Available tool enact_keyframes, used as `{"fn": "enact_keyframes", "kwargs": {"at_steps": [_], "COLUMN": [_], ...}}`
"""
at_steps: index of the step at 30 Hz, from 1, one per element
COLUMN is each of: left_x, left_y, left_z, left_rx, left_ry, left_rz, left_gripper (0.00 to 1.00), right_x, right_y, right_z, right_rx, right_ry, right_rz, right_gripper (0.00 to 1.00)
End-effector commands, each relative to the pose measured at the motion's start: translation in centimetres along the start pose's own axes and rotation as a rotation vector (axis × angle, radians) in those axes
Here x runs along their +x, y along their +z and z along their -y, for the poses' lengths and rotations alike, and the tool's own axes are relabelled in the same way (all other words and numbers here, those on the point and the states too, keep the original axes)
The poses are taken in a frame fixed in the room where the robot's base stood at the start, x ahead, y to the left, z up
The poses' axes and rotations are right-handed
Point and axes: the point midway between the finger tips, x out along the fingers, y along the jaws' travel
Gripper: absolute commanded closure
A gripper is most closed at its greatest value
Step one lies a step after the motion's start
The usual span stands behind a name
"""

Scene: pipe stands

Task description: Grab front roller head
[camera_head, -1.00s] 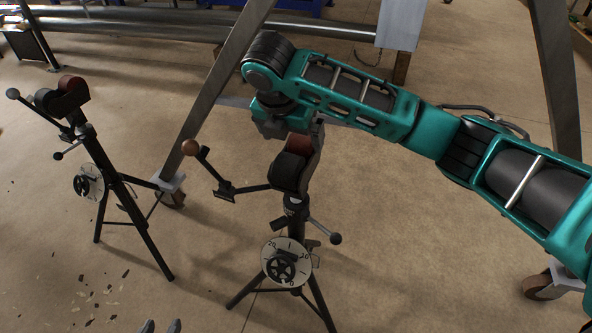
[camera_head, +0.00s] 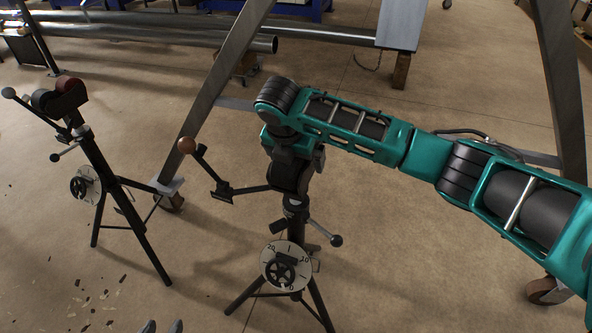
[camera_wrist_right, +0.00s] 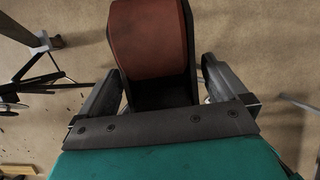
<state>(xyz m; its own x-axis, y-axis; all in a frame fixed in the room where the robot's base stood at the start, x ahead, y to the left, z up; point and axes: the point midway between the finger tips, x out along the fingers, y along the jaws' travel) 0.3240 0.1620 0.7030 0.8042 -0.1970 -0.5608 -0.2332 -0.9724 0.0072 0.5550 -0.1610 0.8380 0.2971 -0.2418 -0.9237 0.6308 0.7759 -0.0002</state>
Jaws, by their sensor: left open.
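The front roller head (camera_head: 290,176) tops the near pipe stand (camera_head: 296,228). In the head view my right arm and wrist partly cover it from above. In the right wrist view the roller head (camera_wrist_right: 152,45), with a dark red roller and black bracket, fills the space between the fingers of my right gripper (camera_wrist_right: 164,68). One finger is on each side of it. A narrow gap shows at the right finger; contact at the left finger is unclear. My left gripper (camera_head: 162,327) shows only as two separated grey fingertips at the bottom edge, apart from the stand.
A second pipe stand (camera_head: 113,190) with a red and black roller head (camera_head: 62,94) stands at the left. A ball-ended lever (camera_head: 187,146) sticks out left of the front head. A slanted metal frame leg (camera_head: 215,90) stands behind. Long pipes (camera_head: 150,33) lie at the back.

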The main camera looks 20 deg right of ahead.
Motion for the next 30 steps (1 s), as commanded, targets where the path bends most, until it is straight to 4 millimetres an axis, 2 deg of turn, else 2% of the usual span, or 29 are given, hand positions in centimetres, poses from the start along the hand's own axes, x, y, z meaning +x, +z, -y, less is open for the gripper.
{"fn": "enact_keyframes", "kwargs": {"at_steps": [2, 25, 30], "left_x": [0.01, 0.06, 0.05], "left_y": [0.01, 0.14, 0.13], "left_z": [-0.01, -0.01, 0.01], "left_rx": [0.001, 0.002, 0.002], "left_ry": [0.000, 0.000, 0.000], "left_rz": [0.000, 0.001, 0.001], "left_gripper": [0.57, 0.57, 0.57], "right_x": [-0.03, -0.06, -0.24], "right_y": [-0.02, -0.01, 0.14], "right_z": [-0.01, -0.02, -0.11], "right_rx": [0.000, 0.000, 0.002], "right_ry": [0.000, 0.001, 0.004], "right_rz": [0.000, -0.001, 0.002], "right_gripper": [0.09, 0.82, 0.84]}}
